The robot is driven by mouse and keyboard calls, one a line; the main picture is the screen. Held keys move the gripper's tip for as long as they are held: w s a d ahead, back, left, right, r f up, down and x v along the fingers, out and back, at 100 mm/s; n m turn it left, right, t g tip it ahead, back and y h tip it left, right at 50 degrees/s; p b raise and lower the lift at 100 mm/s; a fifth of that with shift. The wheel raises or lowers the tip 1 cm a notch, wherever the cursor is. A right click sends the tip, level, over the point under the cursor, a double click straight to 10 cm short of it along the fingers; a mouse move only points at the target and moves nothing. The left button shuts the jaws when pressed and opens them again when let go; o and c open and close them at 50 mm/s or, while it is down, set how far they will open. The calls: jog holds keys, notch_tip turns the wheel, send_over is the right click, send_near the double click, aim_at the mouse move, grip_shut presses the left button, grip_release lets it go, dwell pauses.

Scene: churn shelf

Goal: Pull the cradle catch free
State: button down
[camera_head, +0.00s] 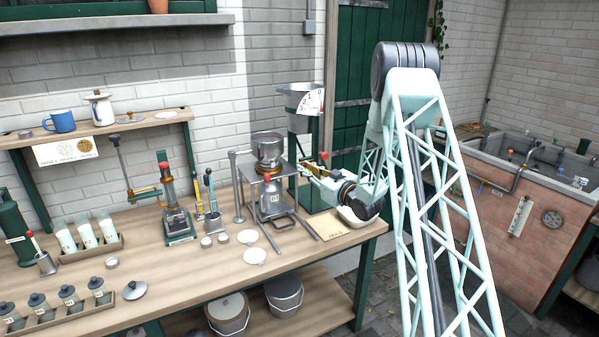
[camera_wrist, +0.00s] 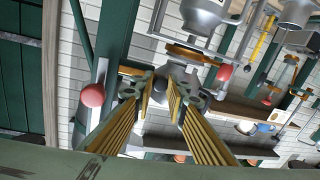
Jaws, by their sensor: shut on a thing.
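A metal cradle stand (camera_head: 290,182) stands on the bench and carries a steel vessel (camera_head: 269,148), with a second steel vessel (camera_head: 272,202) below. The wrist view shows a steel vessel (camera_wrist: 205,14) at the top and a red knob (camera_wrist: 224,72) right of the fingertips. My gripper (camera_head: 306,168) reaches in from the right beside the stand. In the wrist view, my gripper's yellow ribbed fingers (camera_wrist: 173,88) close on a small grey part at the stand, which looks like the cradle catch (camera_wrist: 175,70). The fingers hide most of it.
A red ball on a lever (camera_head: 323,155) is close beside my gripper; it also shows in the wrist view (camera_wrist: 93,95). A wooden board (camera_head: 328,228) and white bowl (camera_head: 352,217) lie below my wrist.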

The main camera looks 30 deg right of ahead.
jog(key=shift+a, duration=0.35)
jog(key=shift+f, duration=0.1)
jog(key=c, duration=2.5)
grip_release()
jog(key=shift+a, duration=0.15)
jog(key=shift+c, duration=0.2)
jog(key=shift+s, duration=0.15)
jog(key=s+d, duration=0.2)
jog(key=s, duration=0.9)
jog(key=shift+s+d, duration=0.2)
jog(key=shift+s, duration=0.1)
jog(key=shift+a, duration=0.1)
